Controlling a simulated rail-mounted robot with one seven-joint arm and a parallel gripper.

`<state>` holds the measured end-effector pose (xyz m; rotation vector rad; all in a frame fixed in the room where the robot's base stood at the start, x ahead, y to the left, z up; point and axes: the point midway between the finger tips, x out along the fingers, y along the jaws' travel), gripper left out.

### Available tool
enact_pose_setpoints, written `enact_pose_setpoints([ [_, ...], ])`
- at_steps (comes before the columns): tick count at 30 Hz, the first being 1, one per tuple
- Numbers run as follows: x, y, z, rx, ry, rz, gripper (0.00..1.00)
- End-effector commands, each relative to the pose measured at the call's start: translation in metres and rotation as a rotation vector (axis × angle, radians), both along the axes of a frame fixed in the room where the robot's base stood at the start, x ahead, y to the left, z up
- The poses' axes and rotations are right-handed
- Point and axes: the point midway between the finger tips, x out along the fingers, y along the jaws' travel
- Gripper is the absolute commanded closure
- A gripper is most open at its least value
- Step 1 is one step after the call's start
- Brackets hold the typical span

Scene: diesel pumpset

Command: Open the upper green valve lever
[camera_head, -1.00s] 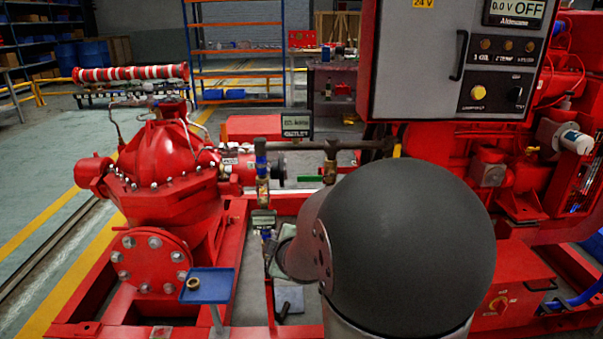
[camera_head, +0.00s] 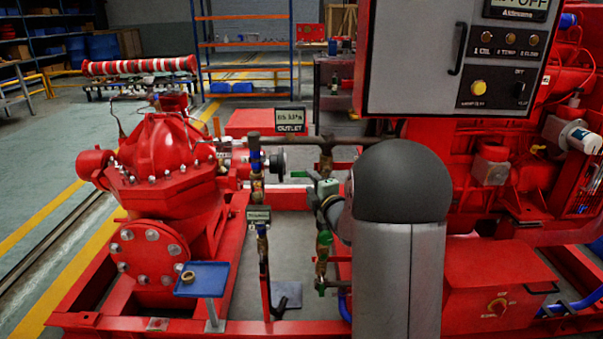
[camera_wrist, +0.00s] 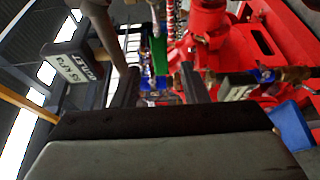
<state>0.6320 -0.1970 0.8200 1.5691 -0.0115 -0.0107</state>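In the wrist view, a green lever (camera_wrist: 158,56) shows between and beyond the fingertips of my gripper (camera_wrist: 160,69). The two dark fingers are apart, with nothing held between them. I cannot tell how far the lever is from the fingertips. In the head view, my gripper (camera_head: 326,189) is beside the upper brass valve (camera_head: 325,163) under the dark horizontal pipe. A lower green valve (camera_head: 323,241) sits below on the vertical line.
A blue-handled valve (camera_head: 255,160) and the outlet gauge (camera_head: 290,121) stand left of my gripper. A small gauge (camera_head: 259,215) and a blue tray (camera_head: 203,279) are lower left. The grey control panel (camera_head: 450,60) hangs above right. The red pump (camera_head: 165,180) is at left.

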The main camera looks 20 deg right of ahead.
Motion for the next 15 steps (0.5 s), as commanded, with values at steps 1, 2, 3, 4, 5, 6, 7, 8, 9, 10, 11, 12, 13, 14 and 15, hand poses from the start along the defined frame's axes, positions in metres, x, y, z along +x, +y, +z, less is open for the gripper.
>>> enact_pose_setpoints([
  [1, 0.012, 0.000, -0.001, 0.000, 0.000, 0.000, 0.60],
  [2, 0.019, 0.000, -0.001, 0.001, 0.000, 0.000, 0.60],
  [3, 0.027, 0.000, -0.001, 0.001, -0.001, 0.001, 0.60],
  [4, 0.033, 0.000, -0.001, 0.000, 0.000, 0.001, 0.60],
  [5, 0.039, 0.000, -0.001, 0.001, 0.000, 0.001, 0.60],
  [6, 0.046, 0.000, -0.001, 0.000, 0.000, 0.001, 0.60],
  [7, 0.051, 0.000, -0.001, 0.001, 0.001, 0.001, 0.60],
  [8, 0.056, 0.000, -0.001, 0.001, 0.000, 0.000, 0.60],
  [9, 0.061, -0.001, -0.001, 0.000, 0.000, 0.000, 0.60],
  [10, 0.065, -0.001, 0.000, 0.000, 0.000, 0.000, 0.60],
  [11, 0.068, -0.001, -0.001, 0.001, 0.001, 0.000, 0.60],
  [12, 0.071, -0.001, 0.000, 0.001, 0.000, 0.000, 0.60],
  [13, 0.074, -0.001, 0.000, 0.001, 0.000, 0.000, 0.60],
  [14, 0.075, -0.001, 0.000, 0.001, 0.000, 0.000, 0.60],
  [15, 0.077, -0.001, 0.000, 0.001, 0.000, 0.000, 0.60],
])
